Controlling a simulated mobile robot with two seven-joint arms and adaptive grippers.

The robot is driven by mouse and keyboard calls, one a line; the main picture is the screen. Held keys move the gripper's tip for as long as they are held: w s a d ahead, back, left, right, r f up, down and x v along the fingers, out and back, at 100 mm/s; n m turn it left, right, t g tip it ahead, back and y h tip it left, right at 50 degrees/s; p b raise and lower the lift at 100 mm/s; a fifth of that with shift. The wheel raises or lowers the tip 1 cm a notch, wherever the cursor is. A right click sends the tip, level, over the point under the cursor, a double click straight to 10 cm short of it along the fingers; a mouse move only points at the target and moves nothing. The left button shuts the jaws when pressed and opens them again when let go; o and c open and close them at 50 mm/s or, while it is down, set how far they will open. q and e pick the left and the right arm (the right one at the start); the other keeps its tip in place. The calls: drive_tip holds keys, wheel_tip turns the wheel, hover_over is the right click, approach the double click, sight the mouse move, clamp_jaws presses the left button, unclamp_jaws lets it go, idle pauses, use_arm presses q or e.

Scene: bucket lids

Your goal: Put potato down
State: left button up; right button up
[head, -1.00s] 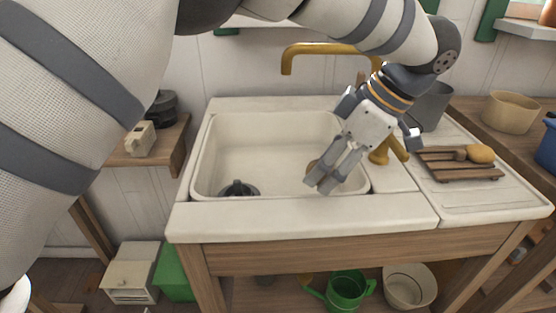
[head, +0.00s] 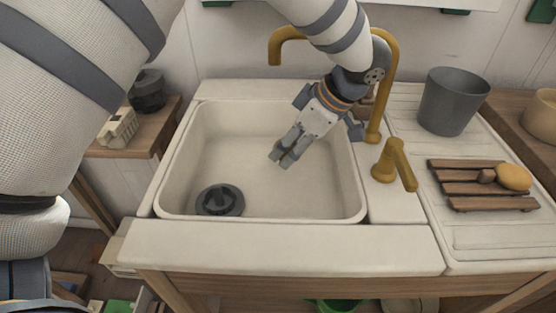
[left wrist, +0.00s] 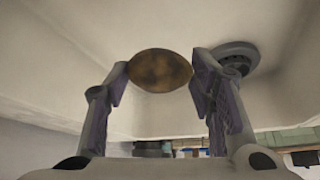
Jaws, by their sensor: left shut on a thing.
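My left gripper (head: 281,158) hangs tilted inside the white sink basin (head: 215,150). In the left wrist view, its two fingers (left wrist: 160,75) are shut on a brown, oval potato (left wrist: 160,70), one fingertip at each end. In the head view the potato is hidden behind the fingers. From these views I cannot tell whether the potato touches the basin. My right gripper is not in view.
A dark drain piece (head: 220,201) sits at the basin's front left. A brass faucet (head: 380,90) and handle (head: 393,165) stand right of the basin. A grey bucket (head: 454,100) and a wooden rack (head: 470,188) with a yellow rounded thing (head: 514,177) are farther right.

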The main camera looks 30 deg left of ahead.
sight(294, 146)
use_arm(q)
drive_tip(key=x, duration=0.4)
drive_tip(key=shift+a+r, duration=0.2)
drive_tip(key=shift+a, duration=0.15)
drive_tip(key=shift+w+f, duration=0.1)
drive_tip(key=shift+f, duration=1.45)
drive_tip(key=shift+f, duration=0.1)
drive_tip(key=o, duration=1.3)
drive_tip(key=v, duration=1.2)
